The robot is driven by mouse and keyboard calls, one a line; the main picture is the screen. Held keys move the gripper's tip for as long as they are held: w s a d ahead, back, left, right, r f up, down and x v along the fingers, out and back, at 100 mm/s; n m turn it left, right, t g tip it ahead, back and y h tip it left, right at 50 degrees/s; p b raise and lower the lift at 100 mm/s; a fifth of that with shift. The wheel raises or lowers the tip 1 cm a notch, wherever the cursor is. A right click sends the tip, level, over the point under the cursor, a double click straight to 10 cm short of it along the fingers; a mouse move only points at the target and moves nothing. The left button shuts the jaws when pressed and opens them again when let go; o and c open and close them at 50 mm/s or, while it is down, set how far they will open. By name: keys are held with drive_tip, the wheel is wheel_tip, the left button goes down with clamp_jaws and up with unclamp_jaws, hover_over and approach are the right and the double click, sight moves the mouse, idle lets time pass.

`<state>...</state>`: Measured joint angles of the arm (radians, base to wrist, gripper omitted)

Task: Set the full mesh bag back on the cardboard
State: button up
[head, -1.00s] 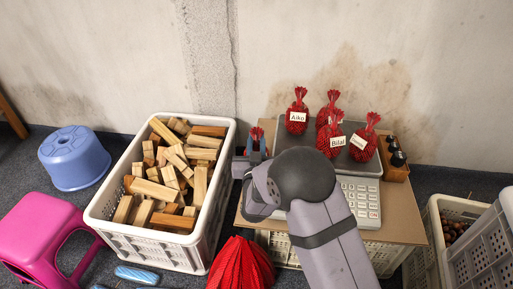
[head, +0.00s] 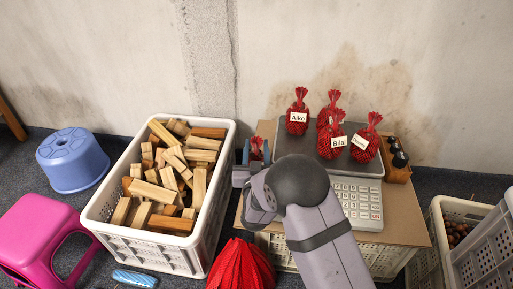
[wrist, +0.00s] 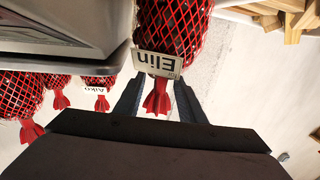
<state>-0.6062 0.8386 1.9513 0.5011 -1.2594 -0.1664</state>
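A red mesh bag labelled "Elin" fills the upper middle of the wrist view (wrist: 172,28), its red tied top toward my gripper. In the head view only its red top (head: 256,146) shows, left of the scale. My gripper's (head: 256,150) two fingers stand apart on either side of the tied top, with slim gaps visible; in the wrist view the fingers (wrist: 158,100) also flank it. The bag's base is hidden, so I cannot tell whether it rests on the cardboard (head: 408,222). My arm covers much of the cardboard's front.
Several tagged red bags, including Aiko (head: 297,118) and Bilal (head: 331,146), stand on the grey scale (head: 287,142). A crate of wooden blocks (head: 101,226) is close on the left. A chestnut crate (head: 436,222) stands right, and red netting (head: 241,268) lies in front.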

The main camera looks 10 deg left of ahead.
drive_tip(key=shift+r, duration=0.15)
drive_tip(key=shift+s, duration=0.15)
drive_tip(key=s+d+p, duration=0.1)
drive_tip(key=s+p, duration=0.2)
drive_tip(key=s, duration=0.8)
drive_tip(key=shift+s+d+p, duration=0.3)
drive_tip(key=shift+p, duration=0.05)
drive_tip(key=d+g+p, duration=0.1)
drive_tip(key=w+d+r+g+p, duration=0.1)
drive_tip(key=d+g+p, duration=0.1)
drive_tip(key=w+d+m+g+p, duration=0.1)
drive_tip(key=d+g, duration=0.1)
drive_tip(key=shift+r+h, duration=0.15)
drive_tip(key=shift+h, duration=0.25)
drive_tip(key=s+d+r+g+h+p, duration=0.1)
drive_tip(key=s+d+r+g+p, duration=0.25)
drive_tip(key=s+d, duration=0.35)
drive_tip(key=s+d+r+g+p, duration=0.3)
drive_tip(key=s+d+g, duration=0.2)
drive_tip(key=s, duration=0.4)
drive_tip(key=s+d+r+g+h+p, duration=0.1)
drive_tip(key=s+d+r+g+p, duration=0.25)
drive_tip(key=s+d, duration=0.45)
wheel_tip(320, 180, up, 38)
drive_tip(key=a+p, duration=0.1)
drive_tip(key=p, duration=3.6)
drive_tip(key=shift+s+a+f+m+g, duration=0.15)
drive_tip(key=shift+a+m+g, duration=0.15)
drive_tip(key=shift+g, duration=0.1)
